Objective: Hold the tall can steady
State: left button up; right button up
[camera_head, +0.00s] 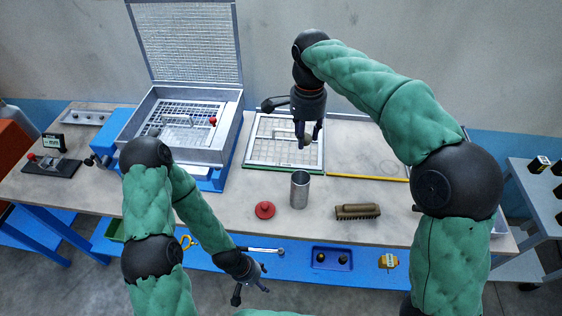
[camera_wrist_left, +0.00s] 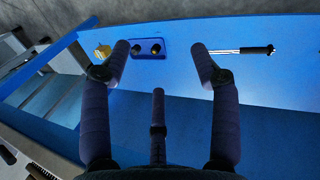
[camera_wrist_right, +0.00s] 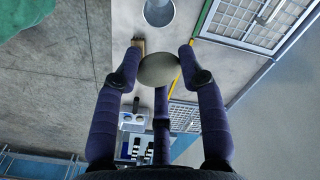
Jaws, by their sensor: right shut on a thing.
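The tall can (camera_head: 300,189) is a grey metal cylinder standing upright near the front edge of the table. Its round top also shows at the upper edge of the right wrist view (camera_wrist_right: 159,12). My right gripper (camera_head: 306,138) is above and behind the can, apart from it. It is shut on a small rounded grey-brown object (camera_wrist_right: 158,70), held between its fingertips. My left gripper (camera_head: 262,280) is low in front of the table, away from the can. Its fingers are spread and empty over the blue lower shelf (camera_wrist_left: 185,85).
A red lid with a knob (camera_head: 265,210) lies left of the can, and a brush (camera_head: 357,212) lies right of it. A framed sieve (camera_head: 257,152) lies behind, with an open metal box (camera_head: 225,155) at left. A blue tray (camera_head: 345,252) is on the lower shelf.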

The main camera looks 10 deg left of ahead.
pick_arm(q)
jog(key=o, duration=0.4)
jog(key=shift+s+a+r+n+g, duration=0.1)
jog(key=shift+a+r+n+g, duration=0.1)
jog(key=shift+a+r+n, duration=0.3)
jog(key=shift+s+a+r+n+g, duration=0.1)
jog(key=shift+a+r+n+g, duration=0.1)
jog(key=shift+a+n, duration=0.45)
jog(key=w+a+r+n+t+h, duration=0.2)
jog(key=w+r+n+h, duration=0.25)
jog(key=r, duration=0.35)
jog(key=w+a+r+n+t+h, duration=0.1)
jog(key=w+r+n+h, duration=0.2)
jog(key=r+n, duration=0.35)
jog(key=n+t, duration=0.5)
jog(key=n, duration=0.4)
send_near(296, 187)
jog(key=f, duration=0.1)
jog(key=w+f, duration=0.1)
jog(key=f, duration=0.1)
jog(key=a+f, duration=0.1)
jog(key=f, duration=0.1)
jog(key=shift+w+a, duration=0.1)
jog(key=shift+w, duration=0.15)
jog(key=shift+w+r+t, duration=0.15)
jog(key=shift+t, duration=0.25)
jog(key=shift+y, duration=0.25)
jog(key=x, duration=1.2)
